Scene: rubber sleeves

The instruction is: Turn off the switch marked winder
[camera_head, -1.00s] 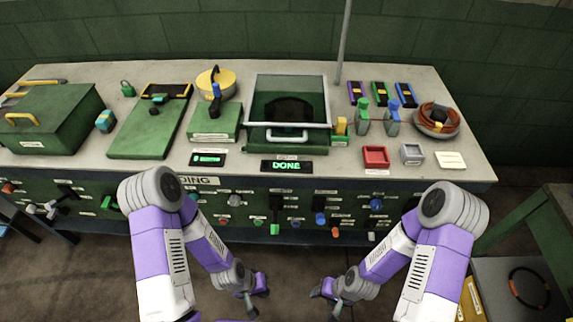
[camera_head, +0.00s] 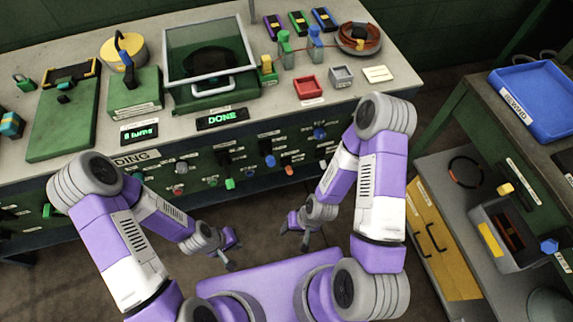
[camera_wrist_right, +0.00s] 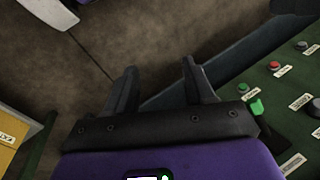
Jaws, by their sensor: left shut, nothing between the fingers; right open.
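The front panel (camera_head: 110,183) of the bench carries several switches, knobs and buttons with small labels. I cannot read which one is marked winder. A black switch (camera_head: 224,157) and a blue-ended switch (camera_head: 270,161) show near the panel's middle. In the right wrist view a green switch (camera_wrist_right: 257,108), a red button (camera_wrist_right: 274,66) and grey knobs show at the right. My left gripper (camera_head: 231,255) is shut and empty, low in front of the panel. My right gripper (camera_head: 294,237) is open and empty, apart from the panel; its fingers also show in the wrist view (camera_wrist_right: 160,88).
On the bench are a clear-lidded green machine (camera_head: 208,63), a "DONE" display (camera_head: 222,118), a turns display (camera_head: 139,133) and a red tray (camera_head: 307,87).

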